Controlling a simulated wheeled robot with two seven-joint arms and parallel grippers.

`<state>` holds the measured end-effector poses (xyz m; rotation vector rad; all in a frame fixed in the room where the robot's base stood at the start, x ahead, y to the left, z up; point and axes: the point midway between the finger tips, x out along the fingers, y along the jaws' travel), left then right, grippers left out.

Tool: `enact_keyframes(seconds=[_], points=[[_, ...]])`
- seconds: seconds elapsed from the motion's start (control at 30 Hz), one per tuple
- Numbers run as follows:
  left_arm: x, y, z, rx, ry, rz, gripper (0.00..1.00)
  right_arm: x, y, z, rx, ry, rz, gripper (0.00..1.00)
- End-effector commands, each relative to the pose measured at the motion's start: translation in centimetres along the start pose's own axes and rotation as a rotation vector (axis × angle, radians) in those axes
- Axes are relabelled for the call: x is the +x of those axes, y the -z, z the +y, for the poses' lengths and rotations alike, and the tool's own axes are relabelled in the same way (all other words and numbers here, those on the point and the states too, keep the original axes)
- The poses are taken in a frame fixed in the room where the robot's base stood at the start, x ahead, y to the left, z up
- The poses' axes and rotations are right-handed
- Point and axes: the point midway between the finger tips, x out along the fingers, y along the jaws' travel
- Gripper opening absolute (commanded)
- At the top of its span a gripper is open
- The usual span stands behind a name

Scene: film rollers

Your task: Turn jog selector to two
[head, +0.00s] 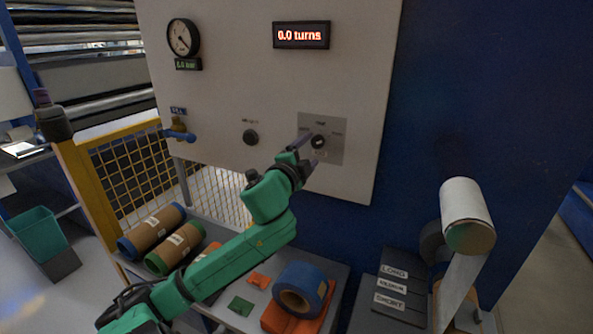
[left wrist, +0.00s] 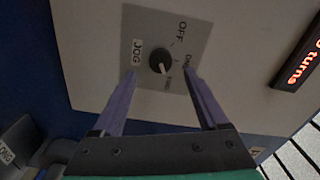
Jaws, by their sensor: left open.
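The jog selector is a small black knob (head: 318,142) on a grey plate (head: 335,124) on the light panel. In the left wrist view the knob (left wrist: 160,60) shows a white mark pointing down and slightly right. Its plate (left wrist: 150,22) carries a JOG label, the word OFF at the upper right, and smaller labels at the right and below that I cannot read surely. My left gripper (head: 304,151) is open in front of the plate. In the left wrist view its fingers (left wrist: 160,76) stand either side of the knob, apart from it. My right gripper is out of view.
A display (head: 301,35) reads 0.0 turns. A gauge (head: 184,38), a blue-handled valve (head: 179,131) and another black knob (head: 250,137) are on the panel.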

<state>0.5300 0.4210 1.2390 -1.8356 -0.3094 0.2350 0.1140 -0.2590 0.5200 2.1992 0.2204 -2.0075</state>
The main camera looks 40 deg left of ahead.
Motion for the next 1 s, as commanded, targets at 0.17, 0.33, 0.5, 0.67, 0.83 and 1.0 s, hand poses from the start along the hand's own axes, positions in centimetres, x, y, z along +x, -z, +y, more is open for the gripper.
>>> enact_keyframes(seconds=[0.17, 0.33, 0.5, 0.67, 0.83, 1.0], points=[[-5.6, -0.1, 0.8, -0.002, -0.004, 0.001, 0.76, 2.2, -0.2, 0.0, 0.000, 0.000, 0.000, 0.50], [-8.0, 0.1, -0.7, -0.003, -0.006, -0.008, 0.76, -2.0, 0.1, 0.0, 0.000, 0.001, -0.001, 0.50], [-9.2, 0.0, -0.2, 0.001, -0.004, -0.003, 0.76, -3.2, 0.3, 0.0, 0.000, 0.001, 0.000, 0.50], [-9.3, 0.0, 0.0, 0.001, -0.001, -0.001, 0.76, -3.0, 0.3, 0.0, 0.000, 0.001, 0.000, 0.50], [-9.3, 0.0, 0.1, 0.001, -0.001, -0.001, 0.76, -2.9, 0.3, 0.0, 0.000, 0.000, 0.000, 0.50], [-9.2, 0.0, 0.1, 0.001, -0.001, 0.000, 0.76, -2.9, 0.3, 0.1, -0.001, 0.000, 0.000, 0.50]])
